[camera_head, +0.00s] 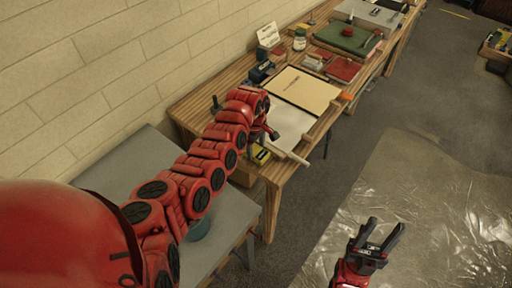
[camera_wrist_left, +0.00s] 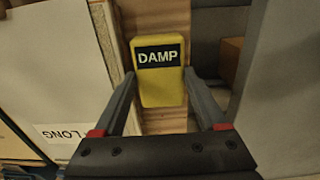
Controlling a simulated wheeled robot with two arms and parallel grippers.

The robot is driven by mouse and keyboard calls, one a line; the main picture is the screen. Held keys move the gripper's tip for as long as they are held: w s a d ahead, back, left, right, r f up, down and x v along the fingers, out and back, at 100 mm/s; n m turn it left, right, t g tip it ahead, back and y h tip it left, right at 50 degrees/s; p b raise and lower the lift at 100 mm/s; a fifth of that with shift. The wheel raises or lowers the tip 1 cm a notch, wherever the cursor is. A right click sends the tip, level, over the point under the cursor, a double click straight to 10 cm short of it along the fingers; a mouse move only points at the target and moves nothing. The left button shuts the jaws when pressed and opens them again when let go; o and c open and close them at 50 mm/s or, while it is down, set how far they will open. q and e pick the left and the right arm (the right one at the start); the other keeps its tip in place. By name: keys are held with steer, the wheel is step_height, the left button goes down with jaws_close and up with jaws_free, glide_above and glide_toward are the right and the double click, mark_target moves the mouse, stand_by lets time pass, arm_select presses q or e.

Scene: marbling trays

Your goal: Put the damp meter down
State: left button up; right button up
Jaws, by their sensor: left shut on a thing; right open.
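The damp meter (camera_wrist_left: 160,92) is a yellow block with a black label reading DAMP. My left gripper (camera_wrist_left: 160,80) is shut on it, a finger at each side. In the head view the yellow meter (camera_head: 261,156) shows below my left gripper (camera_head: 266,146), at the near end of the wooden bench (camera_head: 272,172). I cannot tell whether the meter touches the wood. My right gripper (camera_head: 377,232) is open and empty, over the plastic sheet on the floor.
A white sheet (camera_head: 286,122) and a cream board (camera_head: 302,89) lie beside the left gripper on the bench. Red blocks (camera_head: 343,69) and a green tray (camera_head: 344,38) stand farther back. A grey table (camera_head: 228,216) adjoins the near end. The plastic sheet (camera_head: 425,205) covers the floor at right.

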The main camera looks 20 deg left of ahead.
arm_select(q)
steer(key=shift+s+f, duration=0.1)
steer(key=shift+f, duration=0.3)
steer(key=shift+f, duration=0.1)
